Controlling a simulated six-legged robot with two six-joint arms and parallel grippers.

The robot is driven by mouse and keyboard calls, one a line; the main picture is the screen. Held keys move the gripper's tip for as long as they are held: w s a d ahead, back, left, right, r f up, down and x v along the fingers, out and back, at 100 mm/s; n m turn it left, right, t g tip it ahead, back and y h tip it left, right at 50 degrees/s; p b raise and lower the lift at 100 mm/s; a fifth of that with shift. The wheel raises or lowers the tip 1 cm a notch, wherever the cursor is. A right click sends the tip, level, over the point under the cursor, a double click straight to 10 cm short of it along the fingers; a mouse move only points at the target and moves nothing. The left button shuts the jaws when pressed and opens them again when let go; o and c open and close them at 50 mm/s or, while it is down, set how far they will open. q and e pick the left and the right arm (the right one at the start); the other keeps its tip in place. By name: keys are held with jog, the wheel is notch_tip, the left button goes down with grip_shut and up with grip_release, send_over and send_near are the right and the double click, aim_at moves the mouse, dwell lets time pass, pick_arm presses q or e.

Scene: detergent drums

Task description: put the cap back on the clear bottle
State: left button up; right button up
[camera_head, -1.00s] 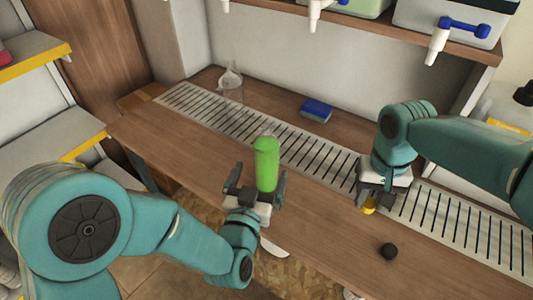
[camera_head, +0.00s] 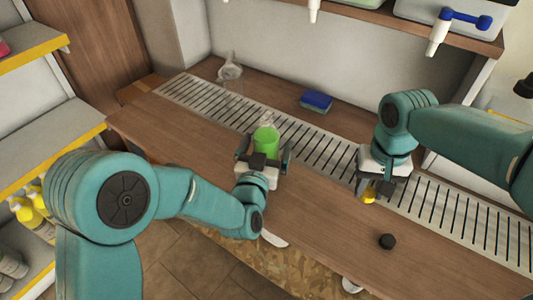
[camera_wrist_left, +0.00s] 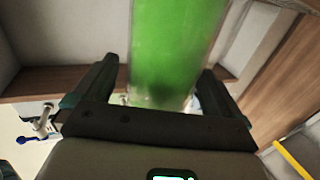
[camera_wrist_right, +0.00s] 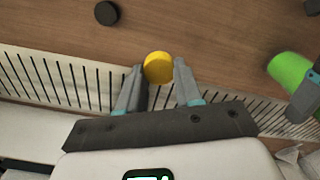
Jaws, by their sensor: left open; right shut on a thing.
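The clear bottle (camera_head: 266,140), filled with green liquid, stands upright over the counter near the slotted drain strip. My left gripper (camera_head: 264,152) is open around it, a finger on each side. In the left wrist view the bottle (camera_wrist_left: 175,50) fills the space between the fingers, with gaps beside it. My right gripper (camera_head: 371,187) is shut on a yellow cap (camera_head: 369,196), held above the counter to the right of the bottle. The cap also shows between the fingertips in the right wrist view (camera_wrist_right: 158,67). The bottle's mouth is hard to make out.
A black cap (camera_head: 387,242) lies on the wooden counter (camera_head: 320,222) at the front right. A blue sponge (camera_head: 316,102) lies behind the drain strip (camera_head: 330,140). A clear funnel-topped vessel (camera_head: 230,75) stands at the back left. Drums with taps (camera_head: 440,32) sit on the shelf above.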

pick_arm(q)
jog(key=shift+r, duration=0.1)
jog(key=c, duration=1.5)
jog(key=shift+r, duration=0.1)
